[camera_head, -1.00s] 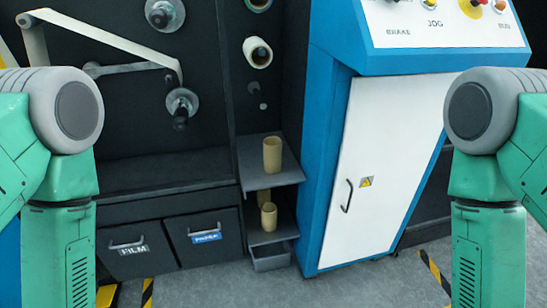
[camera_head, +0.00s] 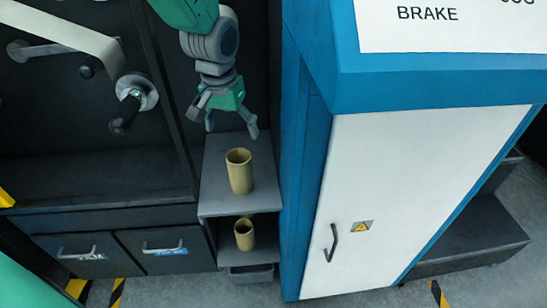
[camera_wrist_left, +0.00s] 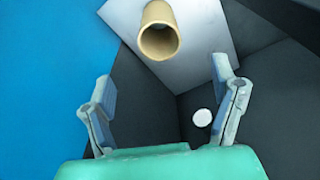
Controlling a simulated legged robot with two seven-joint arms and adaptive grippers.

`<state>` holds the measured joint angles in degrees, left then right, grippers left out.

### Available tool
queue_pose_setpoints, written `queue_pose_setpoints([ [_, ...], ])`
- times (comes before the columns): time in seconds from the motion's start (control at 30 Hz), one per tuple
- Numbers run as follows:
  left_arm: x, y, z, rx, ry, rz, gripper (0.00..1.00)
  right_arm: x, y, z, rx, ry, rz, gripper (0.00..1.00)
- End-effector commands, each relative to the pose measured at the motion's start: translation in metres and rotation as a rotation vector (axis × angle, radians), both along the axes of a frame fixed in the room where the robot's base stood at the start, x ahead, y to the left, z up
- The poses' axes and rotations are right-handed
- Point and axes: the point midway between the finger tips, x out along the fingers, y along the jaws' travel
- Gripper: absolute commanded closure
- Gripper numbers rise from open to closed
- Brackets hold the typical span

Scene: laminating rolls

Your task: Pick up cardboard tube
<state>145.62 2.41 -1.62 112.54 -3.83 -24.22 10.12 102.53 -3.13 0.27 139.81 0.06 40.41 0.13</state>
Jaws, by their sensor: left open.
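A tan cardboard tube (camera_head: 240,172) stands upright on the upper grey shelf (camera_head: 212,200). A second, shorter tan tube (camera_head: 244,234) stands on the lower shelf (camera_head: 266,248). My left gripper (camera_head: 232,128) is above and behind the upper tube in the head view, fingers spread and empty. My right gripper is not in view.
The blue and white cabinet (camera_head: 400,190) stands close on the right of the shelves. A dark machine panel with a roller (camera_head: 134,92) is on the left. Drawers (camera_head: 160,248) sit below it. A white disc (camera_wrist_left: 201,117) shows in the left wrist view.

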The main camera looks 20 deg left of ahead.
Motion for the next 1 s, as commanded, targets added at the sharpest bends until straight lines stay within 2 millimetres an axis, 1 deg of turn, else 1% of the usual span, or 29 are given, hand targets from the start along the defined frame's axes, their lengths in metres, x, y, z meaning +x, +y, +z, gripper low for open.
queue_pose_setpoints([
  [0.07,0.002,-0.001,-0.003,0.004,0.002,0.002,0.20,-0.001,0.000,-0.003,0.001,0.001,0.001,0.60],
  [0.13,0.003,-0.004,-0.014,0.006,0.004,0.002,0.20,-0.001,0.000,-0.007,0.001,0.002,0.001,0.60],
  [0.3,0.010,-0.006,-0.050,0.011,0.006,0.001,0.20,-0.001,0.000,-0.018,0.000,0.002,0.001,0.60],
  [0.4,0.013,-0.006,-0.066,0.012,0.005,0.000,0.20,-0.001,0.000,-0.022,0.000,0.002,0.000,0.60],
  [0.5,0.014,-0.004,-0.077,0.009,0.005,0.000,0.20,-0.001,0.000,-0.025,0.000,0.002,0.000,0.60],
  [0.67,0.015,-0.001,-0.084,0.007,0.002,0.001,0.20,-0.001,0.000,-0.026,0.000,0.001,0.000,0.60],
  [0.73,0.016,0.000,-0.090,0.006,0.003,0.001,0.20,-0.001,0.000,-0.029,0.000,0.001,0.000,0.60],
  [0.9,0.018,0.004,-0.116,0.008,0.006,0.000,0.20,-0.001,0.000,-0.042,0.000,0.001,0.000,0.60],
  [1.0,0.020,0.003,-0.129,0.009,0.004,-0.001,0.20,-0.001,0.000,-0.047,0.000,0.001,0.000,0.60],
])
